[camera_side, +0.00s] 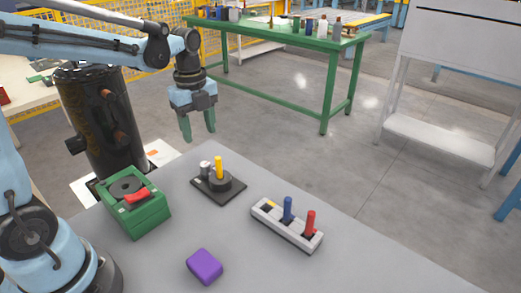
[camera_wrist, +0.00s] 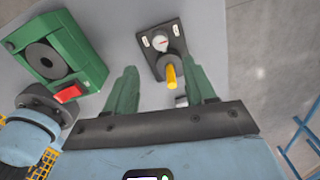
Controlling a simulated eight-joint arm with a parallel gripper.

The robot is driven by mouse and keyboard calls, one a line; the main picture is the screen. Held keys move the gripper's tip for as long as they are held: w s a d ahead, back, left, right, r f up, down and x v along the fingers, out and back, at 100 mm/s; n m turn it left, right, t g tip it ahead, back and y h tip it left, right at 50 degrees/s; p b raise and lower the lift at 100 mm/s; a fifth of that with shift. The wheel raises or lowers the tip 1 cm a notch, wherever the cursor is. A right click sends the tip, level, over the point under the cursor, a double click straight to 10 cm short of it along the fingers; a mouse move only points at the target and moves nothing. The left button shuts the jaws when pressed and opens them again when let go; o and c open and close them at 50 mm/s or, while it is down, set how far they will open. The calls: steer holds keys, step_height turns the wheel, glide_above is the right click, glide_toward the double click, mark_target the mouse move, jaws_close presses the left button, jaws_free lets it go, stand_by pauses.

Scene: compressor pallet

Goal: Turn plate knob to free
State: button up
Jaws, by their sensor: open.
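The dark plate (camera_side: 234,194) lies flat on the grey table. On it is a dark round knob (camera_side: 220,183) with an upright yellow peg (camera_side: 218,167). A small pale round part (camera_side: 205,168) stands beside it. In the wrist view the plate (camera_wrist: 151,54) shows a pale dial with a red mark (camera_wrist: 161,43) and two small white labels. The yellow peg (camera_wrist: 171,76) points toward my gripper (camera_wrist: 164,88) there. My gripper (camera_side: 199,138) is open and empty, above and behind the plate, apart from it. The knob's setting cannot be read.
A green box with a red lever (camera_side: 135,197) stands left of the plate. A pale block (camera_side: 270,221) holding blue and red pegs lies to the right. A purple block (camera_side: 204,266) lies in front. Bare table lies between them.

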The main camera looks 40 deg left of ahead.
mark_target(205, 164)
step_height(205, 164, down, 10)
steer(key=shift+w+f, duration=0.1)
stand_by(0.4)
jaws_close()
stand_by(0.3)
steer(key=shift+n, duration=0.4)
steer(key=n, duration=1.1)
steer(key=shift+n, duration=0.4)
